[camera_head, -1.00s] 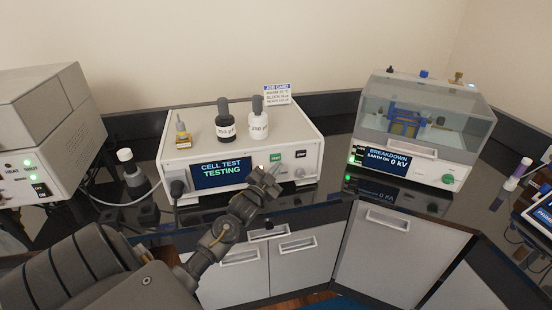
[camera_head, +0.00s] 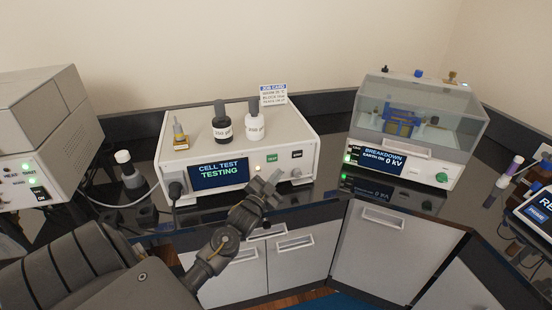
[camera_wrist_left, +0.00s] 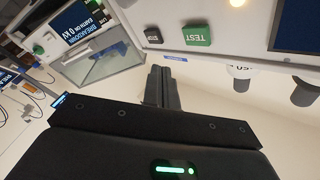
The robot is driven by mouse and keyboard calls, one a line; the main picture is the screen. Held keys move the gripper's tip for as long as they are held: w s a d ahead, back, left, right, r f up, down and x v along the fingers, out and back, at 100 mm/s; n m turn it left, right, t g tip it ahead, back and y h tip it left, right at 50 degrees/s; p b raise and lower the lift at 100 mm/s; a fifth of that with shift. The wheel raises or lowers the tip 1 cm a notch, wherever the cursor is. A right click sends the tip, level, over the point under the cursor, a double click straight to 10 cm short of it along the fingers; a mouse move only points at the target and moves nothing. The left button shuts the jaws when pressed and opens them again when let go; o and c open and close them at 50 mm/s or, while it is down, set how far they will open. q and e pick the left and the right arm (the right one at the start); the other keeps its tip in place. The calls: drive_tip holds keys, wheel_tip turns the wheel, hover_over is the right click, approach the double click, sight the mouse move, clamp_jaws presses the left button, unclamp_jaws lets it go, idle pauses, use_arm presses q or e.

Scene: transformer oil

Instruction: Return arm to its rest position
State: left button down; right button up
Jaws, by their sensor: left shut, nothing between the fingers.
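My left arm reaches in from the lower left of the head view. Its gripper (camera_head: 268,183) is shut and empty, in front of the cell test unit's lower right front. In the left wrist view the closed fingers (camera_wrist_left: 161,88) show below the green TEST button (camera_wrist_left: 197,35). The cell test unit (camera_head: 285,133) is white and its screen (camera_head: 221,174) reads "CELL TEST TESTING". A gap between fingers and panel cannot be judged exactly. My right gripper is not in view.
A black-capped dark bottle (camera_head: 221,127), a white bottle (camera_head: 255,128), a small amber vial (camera_head: 180,138) and a job card (camera_head: 273,94) stand on the unit. A breakdown tester (camera_head: 408,168) with a clear cover stands right. A grey instrument (camera_head: 40,130) stands left. Cabinets (camera_head: 380,250) lie below the counter.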

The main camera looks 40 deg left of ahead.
use_arm(q)
drive_tip(key=s+d+f+n+g+h, duration=0.2)
drive_tip(key=s+d+f+g, duration=0.5)
drive_tip(key=s+d+f, duration=0.4)
drive_tip(key=s+d+f+n+g+h, duration=0.15)
drive_tip(key=s+d+g, duration=0.3)
drive_tip(key=s, duration=0.65)
drive_tip(key=s+d+f+g, duration=0.2)
drive_tip(key=s+d+g, duration=0.25)
drive_tip(key=s, duration=0.75)
wheel_tip(320, 180, down, 31)
drive_tip(key=g+b, duration=0.1)
drive_tip(key=b, duration=0.3)
drive_tip(key=s+a+f+g+b, duration=0.1)
drive_tip(key=s+a+f+b, duration=0.1)
drive_tip(key=s+f, duration=1.5)
drive_tip(key=shift+a+f+b, duration=0.3)
drive_tip(key=shift+f+b, duration=0.3)
drive_tip(key=shift+b, duration=0.1)
